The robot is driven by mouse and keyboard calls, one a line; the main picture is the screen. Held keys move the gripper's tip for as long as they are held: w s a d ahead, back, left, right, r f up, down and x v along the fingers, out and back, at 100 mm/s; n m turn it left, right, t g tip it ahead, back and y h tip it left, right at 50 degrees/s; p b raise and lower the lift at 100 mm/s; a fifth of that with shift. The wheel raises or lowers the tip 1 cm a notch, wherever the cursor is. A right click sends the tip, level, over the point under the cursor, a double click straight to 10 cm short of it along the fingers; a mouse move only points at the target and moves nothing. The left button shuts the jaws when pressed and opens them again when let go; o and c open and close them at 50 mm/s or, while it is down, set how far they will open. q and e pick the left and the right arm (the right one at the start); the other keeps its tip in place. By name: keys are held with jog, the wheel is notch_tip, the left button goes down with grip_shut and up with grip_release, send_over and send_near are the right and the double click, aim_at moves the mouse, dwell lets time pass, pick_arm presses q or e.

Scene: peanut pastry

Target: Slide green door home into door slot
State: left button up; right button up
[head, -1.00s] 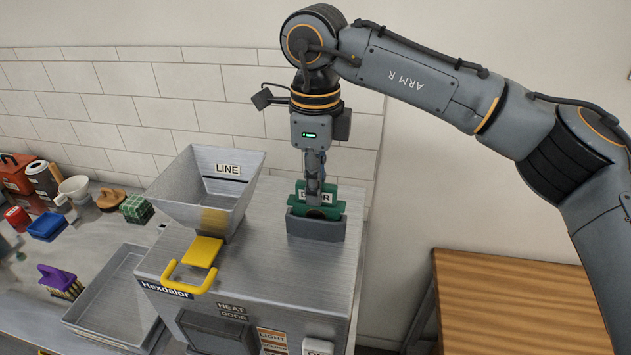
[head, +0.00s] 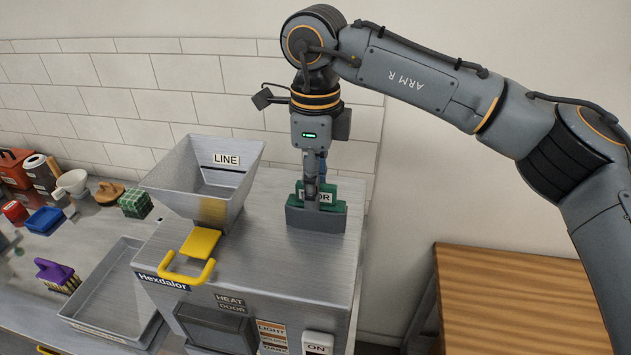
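The green door (head: 329,190), with a white label partly covered by a finger, stands upright in the grey door slot (head: 316,219) on top of the steel machine. Its lower part is hidden behind the slot's front wall; its upper part shows above the rim. My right gripper (head: 312,191) points straight down from above and is shut on the green door, with one finger in front of the label. The fingertips are close to the slot's rim. My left gripper is not in view.
A steel hopper (head: 205,185) marked LINE and a yellow handle (head: 187,273) are left of the slot. An empty tray (head: 112,290) and several small items lie on the counter at left. A wooden table (head: 515,300) stands at right. The machine top around the slot is clear.

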jog(key=shift+r, duration=0.1)
notch_tip(320, 180, up, 12)
dwell(0.5)
dwell(0.5)
